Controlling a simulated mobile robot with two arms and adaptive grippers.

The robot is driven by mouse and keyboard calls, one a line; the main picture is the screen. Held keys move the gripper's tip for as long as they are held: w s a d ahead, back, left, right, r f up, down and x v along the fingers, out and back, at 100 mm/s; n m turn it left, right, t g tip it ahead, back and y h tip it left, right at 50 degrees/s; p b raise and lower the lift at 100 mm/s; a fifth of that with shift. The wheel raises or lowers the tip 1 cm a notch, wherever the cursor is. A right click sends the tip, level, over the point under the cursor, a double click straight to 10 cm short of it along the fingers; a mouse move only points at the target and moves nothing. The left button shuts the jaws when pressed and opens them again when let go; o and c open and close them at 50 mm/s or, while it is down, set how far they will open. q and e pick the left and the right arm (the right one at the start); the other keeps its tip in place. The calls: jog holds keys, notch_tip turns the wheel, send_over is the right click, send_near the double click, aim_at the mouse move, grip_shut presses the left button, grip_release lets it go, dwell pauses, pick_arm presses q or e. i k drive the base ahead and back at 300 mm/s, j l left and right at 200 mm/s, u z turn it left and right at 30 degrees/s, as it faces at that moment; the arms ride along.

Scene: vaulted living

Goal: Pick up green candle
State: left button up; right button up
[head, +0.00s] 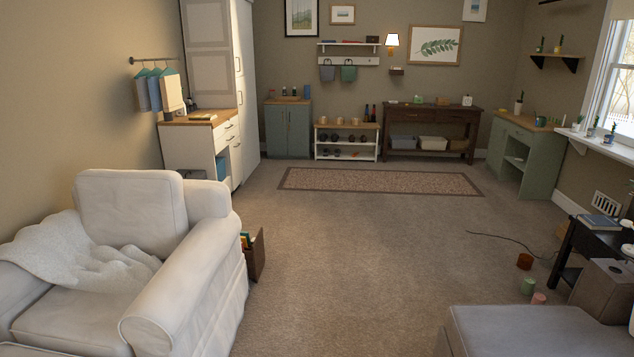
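A small pale green cylinder (527,286), which looks like the green candle, stands on the carpet at the lower right. A pink cylinder (538,298) is close in front of it. A reddish-orange cylinder (524,261) is just behind it. They are small in the head view, so I cannot make out wicks. Neither of my grippers shows in this view.
A grey upholstered piece (530,330) fills the lower right, near the cylinders. A dark side table (566,245) and brown box (605,285) stand right of them. A cable (500,237) lies behind. A white armchair (150,260) stands left. The middle carpet (375,260) is clear.

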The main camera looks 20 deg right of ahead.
aim_at(528, 287)
jog(key=i+l+z, duration=0.2)
jog(key=i+z, duration=0.25)
jog(key=i, duration=0.15)
jog(key=i+z, duration=0.4)
jog(key=i, duration=0.2)
jog(key=i+j+z, duration=0.25)
jog(key=i+z, duration=0.2)
jog(key=i+j+z, duration=0.1)
jog(key=i+z, duration=0.4)
jog(key=i+j+z, duration=0.8)
jog(key=z, duration=0.15)
jog(key=i, duration=0.1)
